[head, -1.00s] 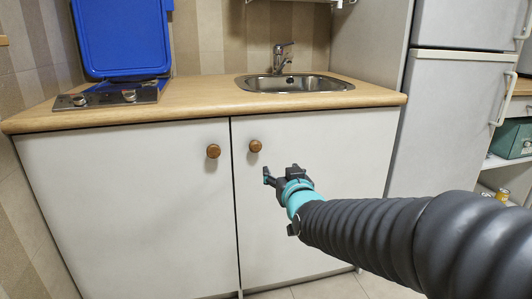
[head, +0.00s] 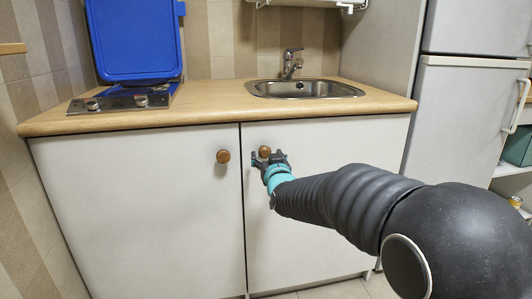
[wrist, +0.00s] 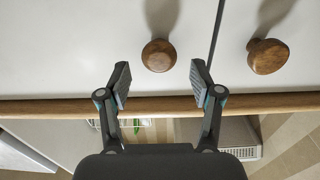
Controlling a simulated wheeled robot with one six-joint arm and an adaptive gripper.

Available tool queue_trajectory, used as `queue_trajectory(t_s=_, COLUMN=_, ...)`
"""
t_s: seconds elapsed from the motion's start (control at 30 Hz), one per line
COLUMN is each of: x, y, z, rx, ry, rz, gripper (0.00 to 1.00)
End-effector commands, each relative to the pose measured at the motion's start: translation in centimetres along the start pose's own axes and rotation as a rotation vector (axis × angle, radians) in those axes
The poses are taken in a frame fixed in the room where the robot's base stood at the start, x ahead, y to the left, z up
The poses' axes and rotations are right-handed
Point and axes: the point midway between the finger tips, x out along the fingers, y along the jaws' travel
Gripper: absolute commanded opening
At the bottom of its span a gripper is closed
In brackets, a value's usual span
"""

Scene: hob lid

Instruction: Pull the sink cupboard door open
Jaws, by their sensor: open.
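The sink cupboard door (head: 330,215) is the white right-hand door under the sink, and it stands shut. Its round wooden knob (head: 264,151) is near its upper left corner. My gripper (head: 268,160) is open right at this knob, with its fingers on either side of it in the head view. In the wrist view, which is upside down, the knob (wrist: 159,55) lies just beyond and between the fingertips (wrist: 161,78). The fingers do not touch it there.
The left door (head: 135,210) is shut, and its own knob (head: 223,157) is close by; it also shows right of my gripper in the wrist view (wrist: 267,56). The worktop (head: 215,107) overhangs above. A fridge (head: 455,120) stands at the right.

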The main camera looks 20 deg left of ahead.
Motion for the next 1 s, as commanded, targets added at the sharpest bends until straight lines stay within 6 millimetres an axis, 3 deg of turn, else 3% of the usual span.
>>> queue_trajectory(t_s=0.2, x=1.9, y=0.0, z=0.0, rx=0.0, ry=-0.001, rz=0.0, gripper=0.65)
queue_trajectory(t_s=0.53, x=2.2, y=0.0, z=0.0, rx=0.0, ry=0.0, rz=0.0, gripper=0.65)
queue_trajectory(t_s=0.57, x=2.2, y=0.0, z=0.0, rx=0.0, ry=0.0, rz=0.0, gripper=0.62)
queue_trajectory(t_s=0.8, x=2.2, y=0.0, z=0.0, rx=-0.001, ry=0.0, rz=0.0, gripper=0.02)
queue_trajectory(t_s=1.0, x=2.1, y=0.0, z=0.0, rx=-0.001, ry=0.0, rz=-0.002, gripper=0.0)
